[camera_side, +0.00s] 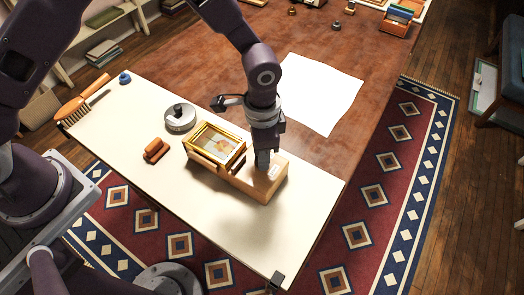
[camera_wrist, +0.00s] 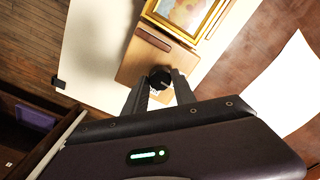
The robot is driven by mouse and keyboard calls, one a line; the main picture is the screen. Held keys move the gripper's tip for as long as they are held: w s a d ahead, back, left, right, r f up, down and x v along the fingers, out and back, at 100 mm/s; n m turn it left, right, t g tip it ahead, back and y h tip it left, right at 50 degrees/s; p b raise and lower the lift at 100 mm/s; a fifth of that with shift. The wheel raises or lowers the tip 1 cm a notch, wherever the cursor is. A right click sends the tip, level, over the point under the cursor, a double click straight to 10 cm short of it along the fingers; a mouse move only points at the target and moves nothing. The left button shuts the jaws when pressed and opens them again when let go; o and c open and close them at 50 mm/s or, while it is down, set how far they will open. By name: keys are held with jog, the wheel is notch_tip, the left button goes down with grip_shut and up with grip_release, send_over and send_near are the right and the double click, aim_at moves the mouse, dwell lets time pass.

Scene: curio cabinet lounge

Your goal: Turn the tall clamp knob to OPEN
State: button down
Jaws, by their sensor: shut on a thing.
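The clamp knob (camera_wrist: 159,76) is dark and round in the wrist view, on top of a light wooden block. My gripper (camera_wrist: 162,86) is shut on it, with one finger on either side. In the side view my gripper (camera_side: 262,162) points down onto the wooden block (camera_side: 263,190), and the knob is hidden there. A gold-framed picture (camera_side: 216,144) lies at the left end of the block; it also shows at the top of the wrist view (camera_wrist: 190,14). A small pale label (camera_side: 273,172) is beside the fingers. I cannot read any OPEN marking or the knob's setting.
The white bench (camera_side: 226,226) is clear in front of the block. A round metal tin (camera_side: 180,118), brown rolls (camera_side: 156,150), a brush (camera_side: 80,100) and a blue object (camera_side: 124,77) lie to the left. A black clamp (camera_side: 275,282) grips the front edge. White paper (camera_side: 318,93) lies behind.

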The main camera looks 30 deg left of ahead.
jog(key=shift+n, duration=0.3)
dwell(0.4)
jog(key=c, duration=1)
grip_release()
notch_tip(320, 180, up, 7)
jog(key=shift+r, duration=0.1)
